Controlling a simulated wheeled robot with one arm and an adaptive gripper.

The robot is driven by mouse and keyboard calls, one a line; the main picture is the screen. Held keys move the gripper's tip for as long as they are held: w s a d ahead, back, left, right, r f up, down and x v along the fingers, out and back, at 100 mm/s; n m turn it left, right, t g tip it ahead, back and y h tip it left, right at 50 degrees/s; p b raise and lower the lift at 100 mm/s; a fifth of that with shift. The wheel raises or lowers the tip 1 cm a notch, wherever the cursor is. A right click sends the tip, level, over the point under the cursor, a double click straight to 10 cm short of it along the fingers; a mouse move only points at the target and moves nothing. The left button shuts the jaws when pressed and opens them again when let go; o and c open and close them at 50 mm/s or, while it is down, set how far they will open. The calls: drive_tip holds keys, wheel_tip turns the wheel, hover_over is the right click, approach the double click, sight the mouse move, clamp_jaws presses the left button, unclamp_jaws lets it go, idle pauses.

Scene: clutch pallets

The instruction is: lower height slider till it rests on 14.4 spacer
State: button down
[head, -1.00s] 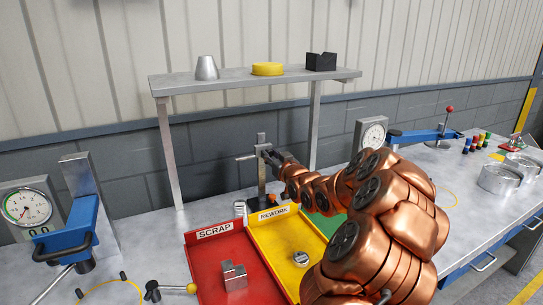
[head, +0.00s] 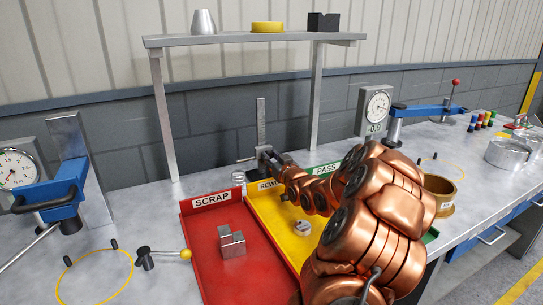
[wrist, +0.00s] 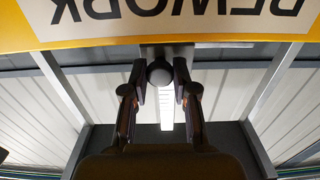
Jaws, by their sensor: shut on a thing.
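The height slider (head: 262,152) sits low on an upright grey post (head: 261,118) behind the yellow tray. A thin side handle (head: 245,160) sticks out to its left. My gripper (head: 276,160) reaches it from the front right. In the wrist view, my gripper (wrist: 160,90) has a finger on each side of a dark round knob (wrist: 160,72), closed on it. A pale graduated strip (wrist: 166,112) shows behind the knob. I cannot make out the 14.4 spacer; the slider's underside and the post's foot are hidden behind the tray edge and my gripper.
The red SCRAP tray (head: 200,245) holds a grey stepped block (head: 231,243). The yellow REWORK tray (head: 262,210) holds a small round part (head: 302,227). A small silver stack (head: 238,177) stands left of the slider. A shelf (head: 220,39) stands above, with its leg (head: 316,105) to the right.

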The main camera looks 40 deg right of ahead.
drive_tip(key=c, duration=0.9)
unclamp_jaws()
drive_tip(key=shift+s, duration=0.1)
drive_tip(key=v, duration=0.7)
drive_tip(key=shift+s, duration=0.15)
